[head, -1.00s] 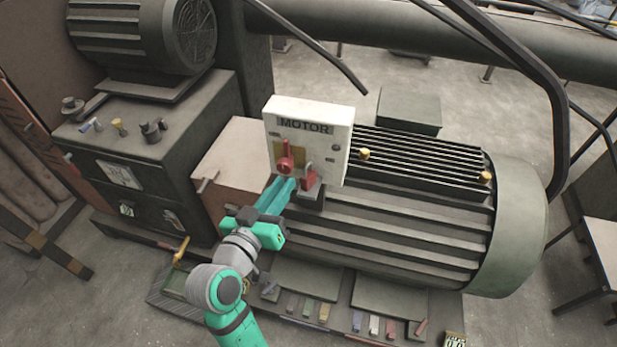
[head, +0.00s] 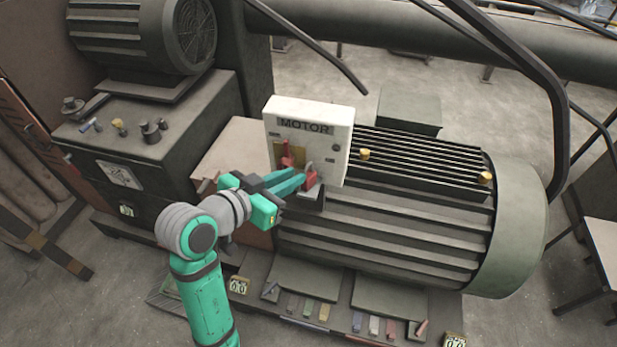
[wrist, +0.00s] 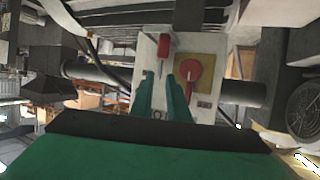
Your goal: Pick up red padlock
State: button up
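The red padlock (head: 310,180) with its grey shackle sits on a small dark ledge at the front of the white MOTOR box (head: 330,117). My gripper (head: 299,179) reaches in from the left, its teal fingertips close beside the padlock. In the wrist view the padlock (wrist: 164,45) shows beyond the fingertips (wrist: 158,80), with a clear gap between the fingers. The gripper looks open and empty. Whether a finger touches the padlock I cannot tell. The fingers hide part of the box's lower front.
A red switch lever (head: 286,155) on a yellow plate is close left of the padlock; it also shows in the wrist view (wrist: 191,74). The ribbed motor (head: 400,225) lies to the right. A dark cabinet (head: 150,175) stands left. Several small coloured blocks lie below.

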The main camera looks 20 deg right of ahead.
aim_at(309, 175)
jog(key=shift+x, duration=2.75)
jog(key=shift+a, duration=0.1)
grip_shut()
